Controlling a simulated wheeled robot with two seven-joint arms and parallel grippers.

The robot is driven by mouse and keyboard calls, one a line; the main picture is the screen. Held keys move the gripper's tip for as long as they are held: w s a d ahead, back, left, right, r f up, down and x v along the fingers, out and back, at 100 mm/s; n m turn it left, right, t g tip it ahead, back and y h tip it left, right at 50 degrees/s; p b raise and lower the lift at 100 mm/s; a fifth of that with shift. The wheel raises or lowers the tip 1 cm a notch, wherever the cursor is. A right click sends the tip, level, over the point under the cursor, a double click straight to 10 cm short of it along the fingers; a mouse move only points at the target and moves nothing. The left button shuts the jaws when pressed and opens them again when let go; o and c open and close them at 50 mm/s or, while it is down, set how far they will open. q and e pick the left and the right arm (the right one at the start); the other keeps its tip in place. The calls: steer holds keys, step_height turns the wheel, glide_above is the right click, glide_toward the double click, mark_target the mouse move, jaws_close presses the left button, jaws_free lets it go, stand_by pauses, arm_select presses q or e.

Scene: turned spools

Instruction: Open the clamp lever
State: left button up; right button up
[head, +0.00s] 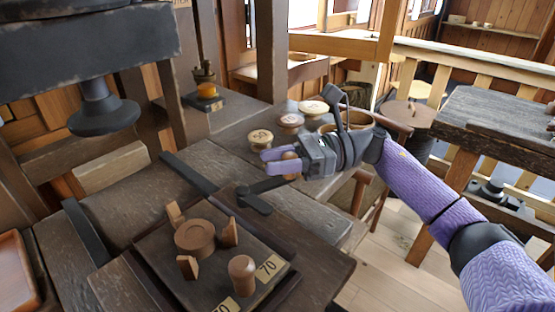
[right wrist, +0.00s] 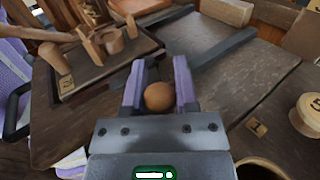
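The clamp lever (head: 268,187) is a dark arm on a round pivot at the right end of a black bar across the bench. A round wooden knob (head: 290,158) is at the lever's outer end. My right gripper (head: 273,162) is at the knob, with one purple finger on either side. In the right wrist view the knob (right wrist: 159,97) fills the space between the fingertips (right wrist: 159,85), with no clear gap; the gripper appears shut on it. The gripper hides part of the lever's end. My left gripper is not in view.
A dark tray (head: 150,254) left of the lever holds a wooden spool (head: 195,237), wooden blocks and a peg (head: 241,270). Numbered spools (head: 260,138) stand behind my right gripper. A black press foot (head: 100,112) hangs at upper left. The bench between bar and tray is partly clear.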

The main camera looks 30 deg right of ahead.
steer(key=o, duration=0.4)
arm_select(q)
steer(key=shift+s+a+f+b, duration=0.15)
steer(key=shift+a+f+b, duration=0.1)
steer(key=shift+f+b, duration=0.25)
arm_select(e)
steer(key=v, duration=1)
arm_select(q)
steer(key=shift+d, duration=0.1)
